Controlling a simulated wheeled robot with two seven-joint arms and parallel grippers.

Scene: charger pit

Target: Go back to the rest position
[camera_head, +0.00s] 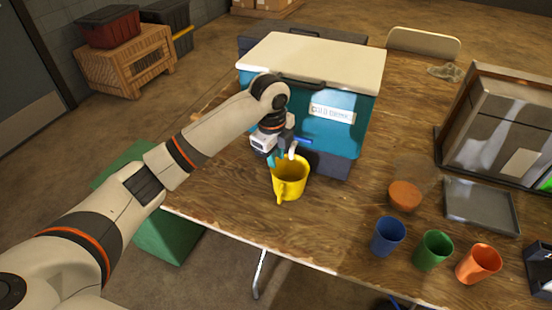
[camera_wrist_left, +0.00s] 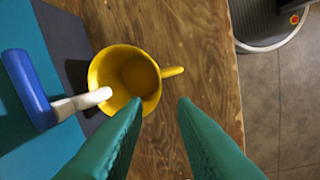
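My left gripper (camera_head: 277,160) is in front of the teal drink cooler (camera_head: 345,138), beside its tap. In the left wrist view the green fingers of this gripper (camera_wrist_left: 159,104) are apart with nothing between them. A yellow mug (camera_head: 291,184) stands upright on the wooden table below the tap; it also shows in the wrist view (camera_wrist_left: 153,72), beyond the fingertips. The tap has a blue lever (camera_head: 301,140) and a white spout (camera_wrist_left: 88,99) that reaches over the mug's rim. I cannot tell whether the mug holds liquid. My right gripper is not visible.
Blue (camera_head: 388,237), green (camera_head: 433,250) and orange (camera_head: 479,264) cups stand at the table's front right, near an orange-brown bowl (camera_head: 405,195) and a grey tray (camera_head: 480,205). A glass-fronted case (camera_head: 500,130) stands behind. A green box (camera_head: 168,237) is under my left arm.

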